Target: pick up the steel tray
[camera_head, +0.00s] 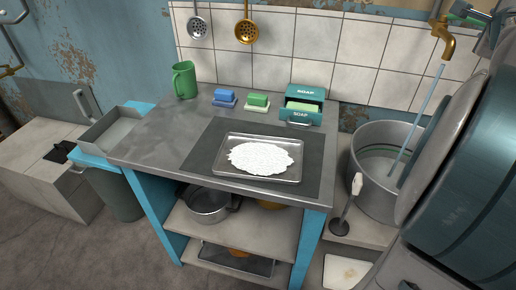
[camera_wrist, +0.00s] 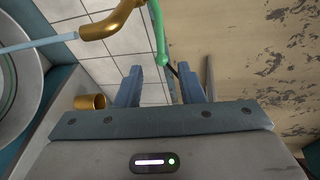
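In the head view the steel tray (camera_head: 264,175) lies flat on a dark grey mat (camera_head: 207,152) on the metal-topped table. A white powdery heap (camera_head: 262,157) covers most of its floor. In the wrist view my gripper (camera_wrist: 160,76) shows two blue fingers set wide apart, with nothing held between them. A green pipe (camera_wrist: 160,30) and wall tiles show behind the fingers. The steel tray is not in the wrist view.
Behind the tray stand a green mug (camera_head: 184,80), a blue soap bar (camera_head: 224,96), a green soap bar (camera_head: 258,101) and a teal soap box (camera_head: 304,103). A large metal pot (camera_head: 364,190) with water running in from a brass tap (camera_head: 443,40) stands at the right.

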